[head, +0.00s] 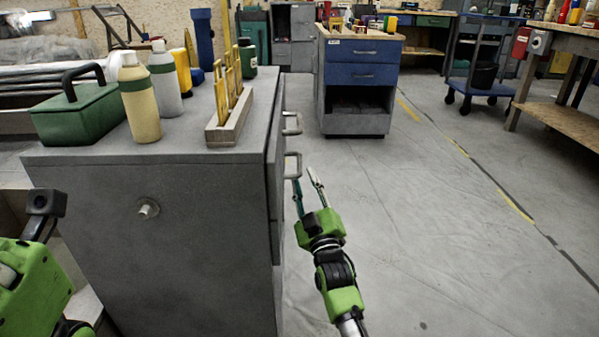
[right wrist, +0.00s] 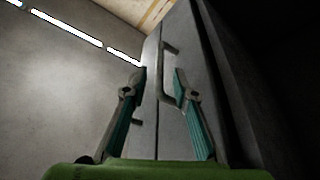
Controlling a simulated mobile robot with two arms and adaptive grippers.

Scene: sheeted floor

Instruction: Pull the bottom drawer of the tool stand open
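The tool stand (head: 190,235) is a grey cabinet at the left of the head view, its drawer side facing right. Two bar handles stick out there, an upper one (head: 291,123) and a lower one (head: 293,163). My right gripper (head: 304,178) is open beside the lower handle. In the right wrist view, a handle (right wrist: 162,75) shows between and beyond the fingertips of the right gripper (right wrist: 159,82); I cannot tell whether they touch it. The drawer fronts look closed. Part of my left arm shows at the left edge; its fingers are out of view.
On the stand top are a green toolbox (head: 75,115), a cream bottle (head: 139,100), a grey bottle (head: 165,80) and a wooden rack (head: 228,125). A blue-and-grey cabinet (head: 357,75) stands behind. The floor right of the stand is clear.

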